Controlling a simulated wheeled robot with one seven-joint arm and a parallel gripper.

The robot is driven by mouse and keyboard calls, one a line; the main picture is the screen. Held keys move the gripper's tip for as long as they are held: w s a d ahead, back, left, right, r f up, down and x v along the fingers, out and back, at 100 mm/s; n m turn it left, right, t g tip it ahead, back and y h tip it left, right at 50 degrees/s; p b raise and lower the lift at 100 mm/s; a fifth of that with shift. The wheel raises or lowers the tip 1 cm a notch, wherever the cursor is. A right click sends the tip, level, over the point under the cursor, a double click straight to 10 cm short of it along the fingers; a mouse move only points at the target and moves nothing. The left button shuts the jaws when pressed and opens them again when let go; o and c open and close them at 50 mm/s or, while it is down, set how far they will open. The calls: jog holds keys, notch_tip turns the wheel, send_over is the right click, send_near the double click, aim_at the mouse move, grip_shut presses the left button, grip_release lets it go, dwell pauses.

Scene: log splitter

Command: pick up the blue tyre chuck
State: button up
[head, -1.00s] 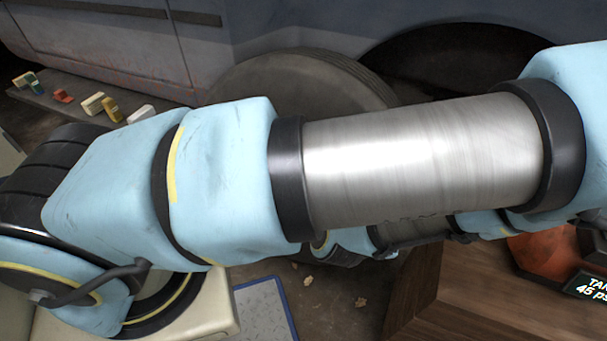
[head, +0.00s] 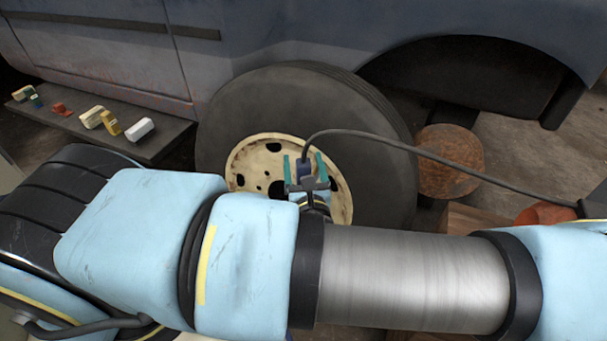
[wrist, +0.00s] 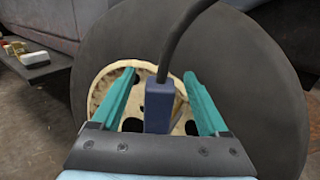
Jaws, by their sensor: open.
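The blue tyre chuck (wrist: 158,106) is a small dark-blue block with a black hose from its top. In the wrist view it stands between the two teal fingers of my gripper (wrist: 160,90), with a gap visible on each side. In the head view the chuck (head: 304,170) is in front of the cream wheel hub, between the open fingers of my gripper (head: 304,166). The fingers are apart and do not appear to press on it. Whether the chuck touches the wheel is hidden.
The large tyre (head: 290,100) leans by the blue-grey vehicle. The black hose (head: 440,158) arches right past a rusty round block (head: 450,160) to an orange tank (head: 545,213). A dark shelf (head: 110,140) at left carries several small coloured blocks.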

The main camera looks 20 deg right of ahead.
jog(key=x, duration=0.3)
jog(key=shift+w, duration=0.2)
grip_shut()
dwell(0.4)
